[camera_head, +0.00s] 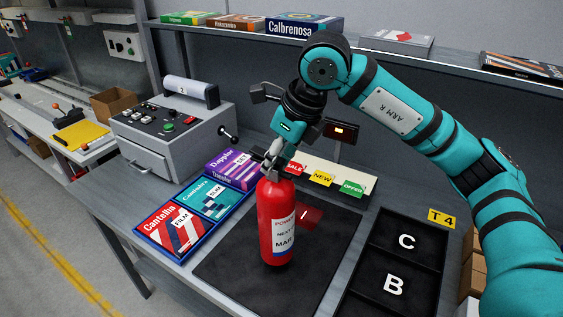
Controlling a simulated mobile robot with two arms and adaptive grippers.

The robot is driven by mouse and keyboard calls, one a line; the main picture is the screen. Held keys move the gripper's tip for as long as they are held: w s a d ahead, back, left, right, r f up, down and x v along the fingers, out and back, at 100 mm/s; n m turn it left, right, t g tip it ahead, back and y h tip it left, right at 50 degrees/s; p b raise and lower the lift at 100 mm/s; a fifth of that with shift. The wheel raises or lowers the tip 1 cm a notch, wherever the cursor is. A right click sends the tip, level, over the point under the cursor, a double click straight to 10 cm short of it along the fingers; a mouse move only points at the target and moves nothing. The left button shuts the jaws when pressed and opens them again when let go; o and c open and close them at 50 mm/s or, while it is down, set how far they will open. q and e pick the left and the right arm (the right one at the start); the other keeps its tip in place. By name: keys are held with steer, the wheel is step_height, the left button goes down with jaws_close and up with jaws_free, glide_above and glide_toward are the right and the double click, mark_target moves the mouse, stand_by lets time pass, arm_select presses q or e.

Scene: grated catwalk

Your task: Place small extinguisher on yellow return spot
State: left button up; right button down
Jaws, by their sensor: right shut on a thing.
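The small red extinguisher (277,222) stands upright over the dark mat (227,262), with a white label on its front. I cannot tell whether its base touches the mat. My right gripper (275,160) reaches down from above and is shut on the extinguisher's top, which the fingers partly hide. A flat yellow patch (81,135) lies on the bench at the far left; I cannot tell whether it is the return spot. My left gripper is not in view.
A grey control machine (172,135) stands left of the mat, with a blue tray of boxes (174,227) in front. Black compartments marked C and B (405,262) lie to the right. Small sale signs (322,178) stand behind. Shelves hold boxes at the back.

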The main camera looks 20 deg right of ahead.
steer(key=shift+w+r, duration=0.2)
steer(key=shift+w, duration=0.2)
steer(key=shift+w+p, duration=0.35)
steer(key=shift+w, duration=0.05)
steer(key=shift+f+p, duration=0.75)
steer(key=shift+f, duration=1.15)
steer(key=c, duration=1.3)
jaws_free()
steer(key=shift+s+f, duration=0.1)
steer(key=shift+f, duration=0.1)
steer(key=shift+o, duration=1.4)
steer(key=shift+s, duration=0.15)
